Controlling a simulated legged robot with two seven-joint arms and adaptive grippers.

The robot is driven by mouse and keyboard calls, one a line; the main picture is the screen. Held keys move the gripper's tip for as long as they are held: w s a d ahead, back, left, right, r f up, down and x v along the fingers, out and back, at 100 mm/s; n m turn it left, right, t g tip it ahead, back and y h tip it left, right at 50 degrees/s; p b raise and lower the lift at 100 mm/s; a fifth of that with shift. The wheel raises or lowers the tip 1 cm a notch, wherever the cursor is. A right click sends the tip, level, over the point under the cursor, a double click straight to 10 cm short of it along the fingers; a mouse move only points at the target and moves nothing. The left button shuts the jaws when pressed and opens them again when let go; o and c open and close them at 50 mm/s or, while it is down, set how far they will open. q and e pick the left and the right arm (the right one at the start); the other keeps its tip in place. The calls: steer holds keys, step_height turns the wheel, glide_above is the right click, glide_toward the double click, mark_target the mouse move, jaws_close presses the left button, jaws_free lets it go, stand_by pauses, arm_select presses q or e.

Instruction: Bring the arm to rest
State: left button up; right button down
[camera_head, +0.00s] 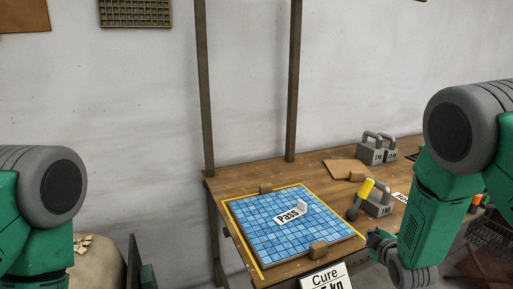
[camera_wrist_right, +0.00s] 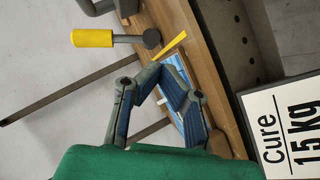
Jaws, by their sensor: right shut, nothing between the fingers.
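My right gripper (camera_head: 376,243) is at the front edge of the workbench, right of the blue mosaic sheet and apart from it in the picture. In the wrist view my right gripper (camera_wrist_right: 158,72) has its two fingertips together with nothing between them. My right arm hangs down from the upper right, its forearm green and its joints grey. My left arm shows only at the left edge; its gripper is out of view. The blue mosaic sheet (camera_head: 270,232) lies flat on the bench with a white "Pass" tag (camera_head: 288,217) standing on it.
A yellow-handled mallet (camera_head: 364,194) stands right of the sheet, beside grey handled weights (camera_head: 378,203). Wooden blocks (camera_head: 318,249) sit at the sheet's edges. A "Cure" sign (camera_head: 328,277) hangs at the bench front. More grey weights (camera_head: 371,152) stand farther back.

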steer(key=s+a+f+m+g, duration=0.2)
steer(key=s+f+m+g, duration=0.15)
steer(key=s+f, duration=0.55)
steer(key=s+a+f+m+g, duration=0.15)
steer(key=s+f+g, duration=0.35)
steer(key=s, duration=0.9)
steer(key=s+a+f+m+g, duration=0.1)
steer(key=s+m+g, duration=0.1)
steer(key=s, duration=0.8)
steer(key=s+a+f+m+g+y, duration=0.1)
steer(key=s+a+m+g, duration=0.1)
steer(key=s, duration=0.8)
steer(key=shift+a+m+y, duration=0.2)
steer(key=shift+m+y, duration=0.1)
steer(key=shift+m, duration=0.3)
steer(key=shift+d+f, duration=0.15)
